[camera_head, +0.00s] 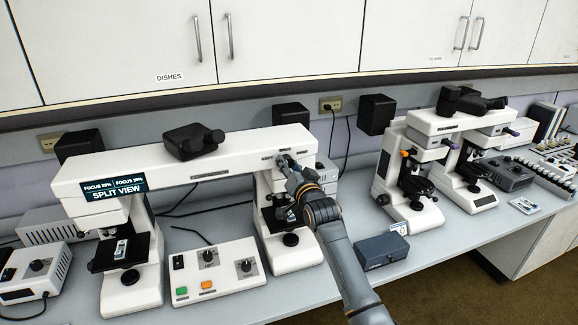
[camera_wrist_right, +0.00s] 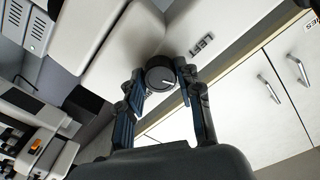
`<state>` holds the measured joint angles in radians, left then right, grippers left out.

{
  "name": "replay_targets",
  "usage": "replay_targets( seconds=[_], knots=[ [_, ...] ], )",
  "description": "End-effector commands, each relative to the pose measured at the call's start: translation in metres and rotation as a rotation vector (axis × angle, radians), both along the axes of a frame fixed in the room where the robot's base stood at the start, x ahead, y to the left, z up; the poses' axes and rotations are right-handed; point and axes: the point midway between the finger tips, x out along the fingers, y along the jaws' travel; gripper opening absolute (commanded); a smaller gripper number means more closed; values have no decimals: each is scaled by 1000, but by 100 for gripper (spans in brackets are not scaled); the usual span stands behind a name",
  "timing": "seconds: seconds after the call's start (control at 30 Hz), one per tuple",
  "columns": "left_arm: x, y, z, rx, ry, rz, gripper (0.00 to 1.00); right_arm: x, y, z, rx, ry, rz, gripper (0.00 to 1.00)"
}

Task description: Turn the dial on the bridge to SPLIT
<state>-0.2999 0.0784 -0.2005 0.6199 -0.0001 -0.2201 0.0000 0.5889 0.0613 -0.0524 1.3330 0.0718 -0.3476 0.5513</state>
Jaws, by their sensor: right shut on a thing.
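The white bridge (camera_head: 190,168) spans the two microscope bodies at the left of the head view. Its display (camera_head: 113,190) reads SPLIT VIEW, with two FOCUS values above. The dark round dial (camera_wrist_right: 160,73) shows in the wrist view, with a short white pointer mark toward the picture's right. A LEFT label (camera_wrist_right: 202,46) is beside it; other labels are hidden or too small to read. My right gripper (camera_head: 285,163) is at the bridge's right part, covering most of the dial. In the wrist view its fingers (camera_wrist_right: 160,78) are shut on the dial's sides. My left gripper is not in view.
A control box (camera_head: 215,272) with green and orange buttons stands below the bridge. A blue-grey box (camera_head: 381,251) lies right of my arm. Another double microscope (camera_head: 440,124) stands farther right. White cabinets (camera_head: 290,40) hang above.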

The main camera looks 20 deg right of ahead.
Motion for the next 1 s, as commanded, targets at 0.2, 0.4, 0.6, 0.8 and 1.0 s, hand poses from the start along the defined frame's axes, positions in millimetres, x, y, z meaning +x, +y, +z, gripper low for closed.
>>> replay_targets(
  seconds=[0.2, 0.4, 0.6, 0.8, 1.0],
  knots=[
    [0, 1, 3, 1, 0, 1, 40, 0, 1, 0, 179, 7, 0, 4],
    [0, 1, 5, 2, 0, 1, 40, 0, 1, 0, 300, 12, 0, 4],
    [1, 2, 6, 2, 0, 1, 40, 0, 0, 0, 372, 15, 0, 4],
    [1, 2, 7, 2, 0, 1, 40, 0, 0, -1, 402, 15, 0, 4],
    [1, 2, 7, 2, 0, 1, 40, 0, 0, -1, 406, 15, 0, 4]
  ],
)
